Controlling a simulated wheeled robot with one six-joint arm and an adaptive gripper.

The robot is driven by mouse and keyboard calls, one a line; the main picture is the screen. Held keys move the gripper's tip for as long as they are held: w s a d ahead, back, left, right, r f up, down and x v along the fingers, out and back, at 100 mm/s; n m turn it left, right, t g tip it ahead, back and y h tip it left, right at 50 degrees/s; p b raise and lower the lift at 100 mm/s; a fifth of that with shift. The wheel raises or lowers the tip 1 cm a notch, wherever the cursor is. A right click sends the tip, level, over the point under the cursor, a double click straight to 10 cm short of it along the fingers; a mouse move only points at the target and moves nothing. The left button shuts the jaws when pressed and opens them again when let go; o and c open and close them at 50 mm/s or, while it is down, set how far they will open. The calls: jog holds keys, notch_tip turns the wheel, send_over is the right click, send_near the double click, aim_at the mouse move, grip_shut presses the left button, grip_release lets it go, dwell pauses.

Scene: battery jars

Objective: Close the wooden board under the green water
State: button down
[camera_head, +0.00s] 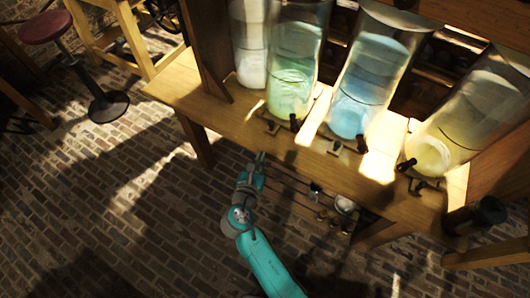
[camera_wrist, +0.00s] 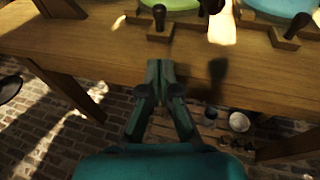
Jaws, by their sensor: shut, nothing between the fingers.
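The glass jar of green water (camera_head: 292,75) stands on the wooden bench, and its green base shows at the top edge of the wrist view (camera_wrist: 172,4). In front of it is a small wooden board (camera_head: 272,128) with a dark upright piece, also in the wrist view (camera_wrist: 160,32). A black handle (camera_head: 294,122) stands just right of it; I cannot tell how it joins the board. My gripper (camera_head: 261,157) is shut and empty at the bench's front edge. In the wrist view its fingertips (camera_wrist: 160,64) point toward the board, apart from it.
A jar of blue water (camera_head: 362,85) and a yellow one (camera_head: 455,125) stand to the right, with similar boards and black handles before them. A pale jar (camera_head: 250,45) is at left. Small vessels (camera_head: 343,204) sit below the bench. A stool (camera_head: 46,28) stands far left.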

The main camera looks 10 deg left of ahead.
send_near(277, 117)
jog(key=shift+a+f, duration=0.45)
jog(key=shift+f, duration=0.35)
jog(key=shift+w, duration=0.6)
jog(key=shift+w+d+r, duration=0.1)
jog(key=shift+w+d, duration=0.15)
jog(key=shift+w, duration=0.45)
jog(key=shift+w+d+r, duration=0.1)
jog(key=shift+w+d, duration=0.15)
jog(key=shift+w, duration=0.4)
jog(key=shift+w+d, duration=0.25)
jog(key=shift+w, duration=0.45)
